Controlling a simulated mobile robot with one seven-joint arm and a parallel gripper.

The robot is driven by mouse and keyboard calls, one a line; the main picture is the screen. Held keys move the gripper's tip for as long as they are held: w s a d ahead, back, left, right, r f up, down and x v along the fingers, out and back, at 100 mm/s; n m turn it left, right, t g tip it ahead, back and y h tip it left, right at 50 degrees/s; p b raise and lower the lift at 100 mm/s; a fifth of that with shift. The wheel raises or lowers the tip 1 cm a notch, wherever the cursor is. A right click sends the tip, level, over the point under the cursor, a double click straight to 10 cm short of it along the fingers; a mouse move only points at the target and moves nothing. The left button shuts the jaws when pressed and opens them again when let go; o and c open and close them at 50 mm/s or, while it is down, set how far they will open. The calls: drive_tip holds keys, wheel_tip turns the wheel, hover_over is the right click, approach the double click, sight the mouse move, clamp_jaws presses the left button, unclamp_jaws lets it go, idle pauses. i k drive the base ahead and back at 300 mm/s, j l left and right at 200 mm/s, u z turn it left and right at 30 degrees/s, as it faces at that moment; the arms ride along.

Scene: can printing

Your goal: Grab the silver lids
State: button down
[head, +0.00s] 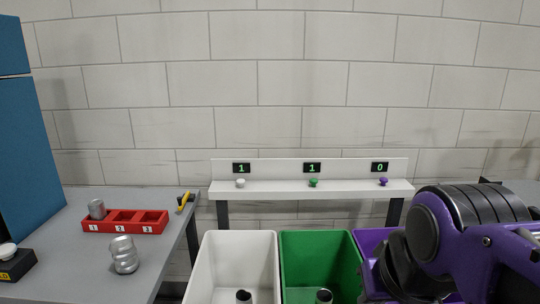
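A silver, lumpy stack-like piece (124,254) stands on the grey table at the left; I cannot tell whether it is stacked lids or a can. No other silver lids can be made out. My purple and dark arm fills the lower right, in front of the purple bin. My gripper is not in view.
White (237,245), green (319,245) and purple (368,240) bins stand side by side; the white and green ones each hold a dark-topped item. Behind them is a white shelf (310,190) with small knobs and displays reading 1, 1, 0. A yellow-and-black tool (185,201) lies at the table's edge.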

sight(96, 207)
drive_tip(key=u, duration=1.5)
drive_tip(key=i+j+z, duration=0.2)
drive_tip(key=z, duration=0.3)
drive_tip(key=i+j+z, duration=0.1)
drive_tip(key=j+z, duration=0.2)
drive_tip(key=z, duration=0.2)
drive_tip(key=i+j+z, duration=0.15)
drive_tip(key=j, duration=0.25)
drive_tip(key=j+z, duration=0.2)
drive_tip(key=j, duration=0.2)
drive_tip(key=i+j, duration=0.1)
drive_tip(key=j, duration=0.45)
drive_tip(key=j+z, duration=0.1)
drive_tip(key=j, duration=0.5)
drive_tip(key=i+j, duration=0.15)
drive_tip(key=j, duration=0.4)
